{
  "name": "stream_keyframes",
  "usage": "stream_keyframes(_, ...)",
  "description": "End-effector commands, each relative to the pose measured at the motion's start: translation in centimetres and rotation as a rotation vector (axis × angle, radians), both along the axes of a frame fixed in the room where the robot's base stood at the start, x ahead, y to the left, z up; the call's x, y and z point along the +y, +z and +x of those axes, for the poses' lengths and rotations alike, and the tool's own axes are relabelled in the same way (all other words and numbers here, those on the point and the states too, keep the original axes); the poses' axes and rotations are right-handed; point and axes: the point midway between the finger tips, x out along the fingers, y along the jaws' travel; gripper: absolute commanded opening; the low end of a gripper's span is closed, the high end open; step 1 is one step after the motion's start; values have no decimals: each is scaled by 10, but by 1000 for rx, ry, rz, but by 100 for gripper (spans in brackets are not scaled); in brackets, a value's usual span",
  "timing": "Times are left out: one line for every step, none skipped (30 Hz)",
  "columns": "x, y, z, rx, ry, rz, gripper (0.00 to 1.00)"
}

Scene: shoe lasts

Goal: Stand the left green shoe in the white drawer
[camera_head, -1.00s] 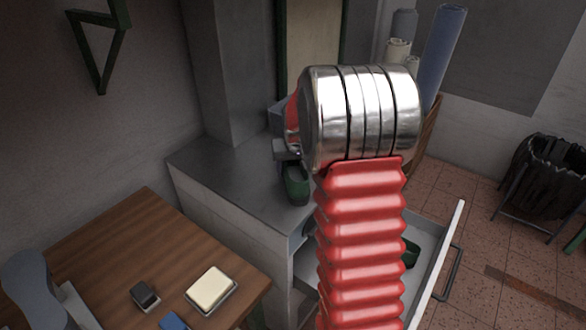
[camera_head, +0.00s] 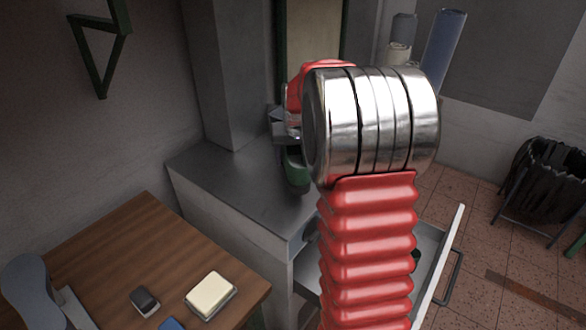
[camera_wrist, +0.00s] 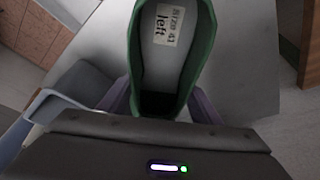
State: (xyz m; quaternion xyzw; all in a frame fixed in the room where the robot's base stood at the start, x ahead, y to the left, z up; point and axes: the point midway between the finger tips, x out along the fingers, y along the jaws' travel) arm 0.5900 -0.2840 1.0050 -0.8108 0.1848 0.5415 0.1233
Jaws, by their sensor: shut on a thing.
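My gripper (camera_wrist: 160,104) is shut on a green shoe (camera_wrist: 200,60), with a purple-grey finger on either side of its near end. A label inside the shoe reads "size 41 left". In the head view the shoe (camera_head: 296,171) hangs below my gripper (camera_head: 286,140), over the grey counter; part is hidden by my wrist. I cannot tell its exact height above the counter. The white drawer (camera_head: 447,262) is pulled open at lower right, partly behind my red arm. A small dark green thing (camera_head: 416,256) shows inside it, mostly hidden.
The grey counter (camera_head: 225,185) looks clear on its left part. A wooden table (camera_head: 110,255) at lower left bears a cream block (camera_head: 211,293) and a dark block (camera_head: 144,299). A black bin (camera_head: 545,180) stands far right.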

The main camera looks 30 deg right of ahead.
Motion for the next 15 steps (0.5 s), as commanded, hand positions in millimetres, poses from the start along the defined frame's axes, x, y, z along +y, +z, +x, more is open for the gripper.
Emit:
stream_keyframes(0,10,1,-5,0,-2,19)
stream_keyframes(0,15,1,-4,0,-2,19)
stream_keyframes(0,20,1,-4,0,-2,19)
stream_keyframes(0,24,1,-4,0,-2,19)
stream_keyframes(0,27,0,-3,0,-1,19)
stream_keyframes(0,31,0,-3,0,-1,19)
stream_keyframes(0,33,0,-3,0,-1,19)
stream_keyframes(0,35,1,-3,0,-1,19)
stream_keyframes(0,36,0,-3,0,-1,19)
stream_keyframes(0,37,0,-2,0,-1,19)
stream_keyframes(0,37,0,-1,0,0,19)
stream_keyframes(0,38,0,-1,0,0,19)
stream_keyframes(0,37,0,-1,0,0,19)
stream_keyframes(0,37,0,-1,0,0,19)
stream_keyframes(0,37,0,-1,0,0,19)
